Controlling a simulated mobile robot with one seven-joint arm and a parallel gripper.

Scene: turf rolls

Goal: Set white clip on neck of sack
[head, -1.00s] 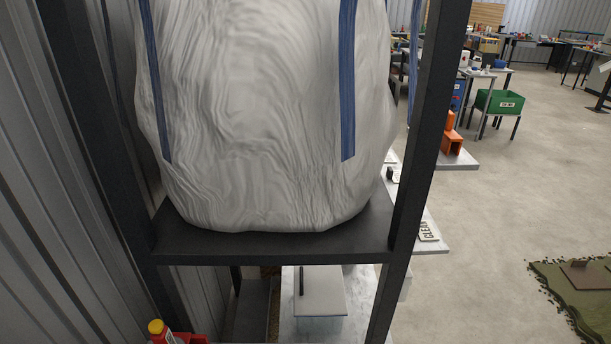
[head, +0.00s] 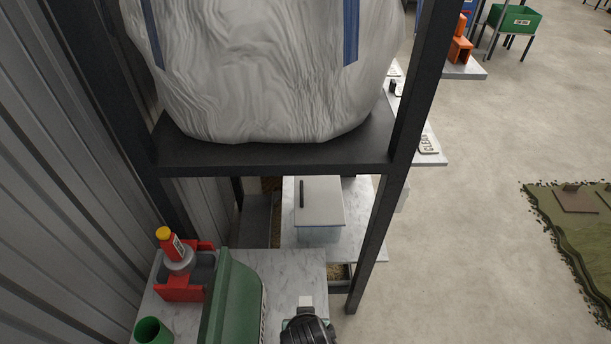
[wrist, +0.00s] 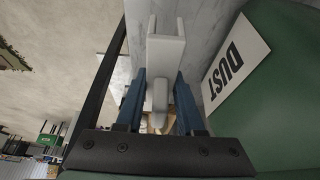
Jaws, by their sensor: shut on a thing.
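A white clip (wrist: 165,55) sits between the two blue fingers of my gripper (wrist: 158,78) in the wrist view. My gripper is shut on it, and the clip's forked end points away from the palm. In the head view my gripper (head: 305,312) is at the bottom edge, with the white clip (head: 306,300) just showing beyond it over the marble top. A large white sack (head: 265,75) with blue straps rests on a black shelf, well above and beyond my gripper in the picture. Its upper part is cut off, and no neck shows.
A green bin (head: 232,295) stands close left of my gripper; its DUST label (wrist: 235,62) shows in the wrist view. A red tray (head: 183,285) with a bottle and a green cup (head: 152,331) are further left. The black rack post (head: 385,225) rises right.

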